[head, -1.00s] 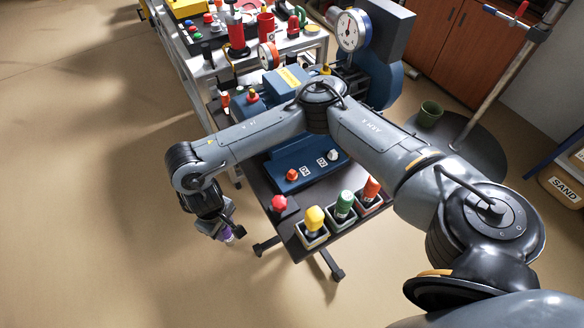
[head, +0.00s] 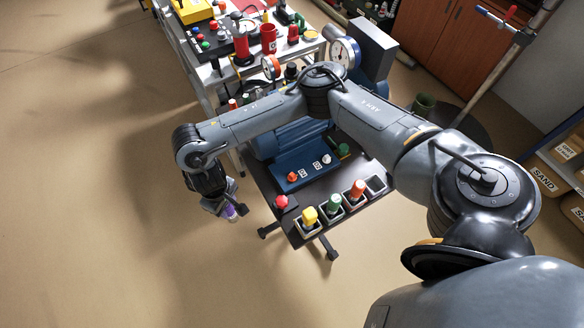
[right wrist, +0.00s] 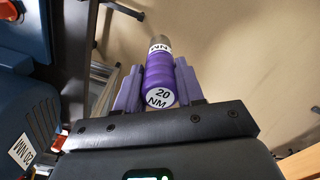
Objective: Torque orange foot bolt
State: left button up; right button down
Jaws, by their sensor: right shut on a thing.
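The orange foot bolt (head: 292,177) stands at the left front of the blue base plate (head: 306,170), beside a small white label. A white bolt (head: 326,159) stands further right on the same plate. My right gripper (head: 232,212) is off the table's left side, over the floor, left of the orange bolt and apart from it. It is shut on a purple torque tool (right wrist: 163,80) marked 20 NM, whose grey end points away from the wrist. An orange knob, probably the foot bolt, shows at the corner of the right wrist view (right wrist: 9,10). My left gripper is out of view.
A red knob (head: 281,202) sits on the dark table's left edge. Yellow (head: 309,215), green (head: 334,202) and orange (head: 358,189) tools stand in holders at the front; the holder at their right (head: 376,185) looks empty. A crowded bench stands behind. Floor at left is clear.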

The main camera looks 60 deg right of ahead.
notch_tip(320, 180, up, 8)
jog(key=p, duration=0.7)
jog(key=shift+f+p, duration=0.15)
jog(key=shift+p, duration=0.25)
jog(key=s+d+n+p, duration=0.2)
jog(key=s+d, duration=0.3)
jog(key=d, duration=0.5)
jog(key=s+d+n+p, duration=0.3)
jog(key=s+d, duration=0.2)
jog(key=d, duration=0.5)
jog(key=shift+s+d+f, duration=0.15)
jog(key=shift+d, duration=0.25)
jog(key=shift+f, duration=0.15)
notch_tip(320, 180, down, 3)
jog(key=shift+b, duration=0.4)
